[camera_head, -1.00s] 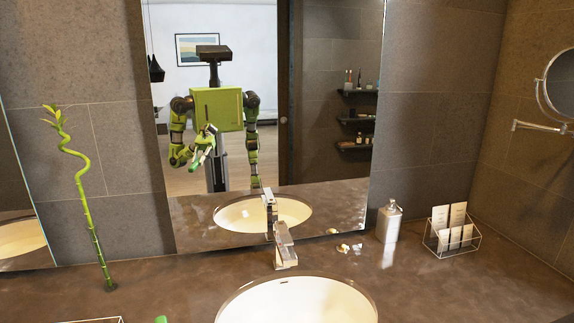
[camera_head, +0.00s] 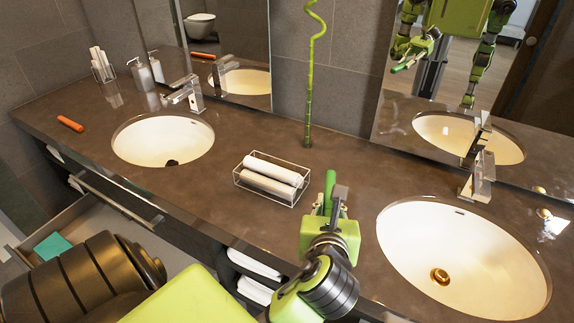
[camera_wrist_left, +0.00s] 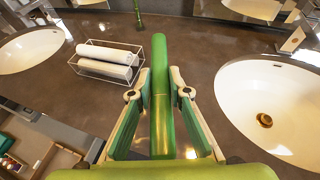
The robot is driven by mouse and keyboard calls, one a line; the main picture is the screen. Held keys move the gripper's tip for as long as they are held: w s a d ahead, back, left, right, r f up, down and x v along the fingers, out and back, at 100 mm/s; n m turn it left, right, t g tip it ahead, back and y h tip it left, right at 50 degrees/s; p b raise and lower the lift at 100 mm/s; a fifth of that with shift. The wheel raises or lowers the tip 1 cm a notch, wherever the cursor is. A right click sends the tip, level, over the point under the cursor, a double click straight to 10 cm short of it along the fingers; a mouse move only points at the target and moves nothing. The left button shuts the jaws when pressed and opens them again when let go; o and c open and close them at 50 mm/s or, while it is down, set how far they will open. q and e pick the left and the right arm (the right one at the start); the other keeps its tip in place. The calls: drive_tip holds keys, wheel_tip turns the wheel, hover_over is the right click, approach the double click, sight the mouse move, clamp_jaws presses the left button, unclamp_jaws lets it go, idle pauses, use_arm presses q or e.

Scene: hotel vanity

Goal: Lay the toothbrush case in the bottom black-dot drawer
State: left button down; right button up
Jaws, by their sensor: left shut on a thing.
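The toothbrush case is a long green rounded bar (camera_wrist_left: 160,70), also visible in the head view (camera_head: 330,184). My left gripper (camera_head: 335,200) is shut on it, with a finger on each side in the wrist view (camera_wrist_left: 160,98). It holds the case over the counter, between the wire basket and the right basin. An open drawer (camera_head: 72,212) with a teal item inside shows at the lower left, partly hidden by my arm. An open drawer (camera_wrist_left: 62,158) also shows at the wrist view's lower left. No black dot can be made out. My right gripper is not directly in view.
A wire basket (camera_head: 240,183) with rolled white towels stands left of my gripper. Basins lie at left (camera_head: 150,140) and right (camera_head: 480,255). An orange bar (camera_head: 70,124) lies on the far left counter (camera_head: 90,155). Folded towels (camera_head: 255,265) sit on a shelf below.

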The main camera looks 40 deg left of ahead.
use_arm(q)
drive_tip(key=w+a+f, duration=0.1)
drive_tip(key=a+f, duration=0.1)
drive_tip(key=a, duration=0.3)
hover_over(315, 199)
drive_tip(key=s, duration=0.1)
drive_tip(key=shift+n+g, duration=0.3)
drive_tip(key=f, duration=0.8)
drive_tip(key=shift+d+f+p, duration=0.2)
drive_tip(key=shift+f+p, duration=0.15)
drive_tip(key=shift+w+a+f, duration=0.2)
drive_tip(key=shift+w+f, duration=0.15)
drive_tip(key=shift+f, duration=0.1)
drive_tip(key=shift+w+a+f, duration=0.1)
drive_tip(key=shift+w+f, duration=0.05)
drive_tip(key=shift+f, duration=1.6)
drive_tip(key=shift+f, duration=0.15)
drive_tip(key=c, duration=2.2)
unclamp_jaws()
